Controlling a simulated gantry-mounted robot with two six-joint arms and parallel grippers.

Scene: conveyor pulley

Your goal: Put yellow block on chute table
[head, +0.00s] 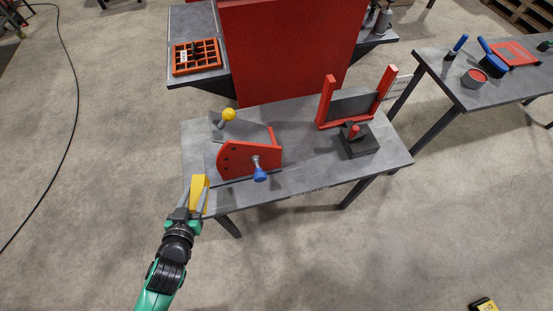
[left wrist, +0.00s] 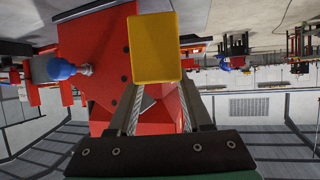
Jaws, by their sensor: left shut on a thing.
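The yellow block (head: 200,182) is between the fingers of my left gripper (head: 194,198), at the left front corner of the grey table (head: 300,180). In the left wrist view the block (left wrist: 153,47) fills the space at the fingertips, and the gripper (left wrist: 158,82) is shut on it. I cannot tell how high it is above the tabletop level. On the table, a red and grey chute-like fixture (head: 238,158) stands just right of the block. My right gripper is not in view.
The fixture has a yellow knob (head: 228,114) and a blue-knobbed lever (head: 260,174). A red upright frame (head: 328,100) and a dark block with a red knob (head: 358,140) stand at the table's right. A tall red panel (head: 285,50) rises behind. The table's front middle is clear.

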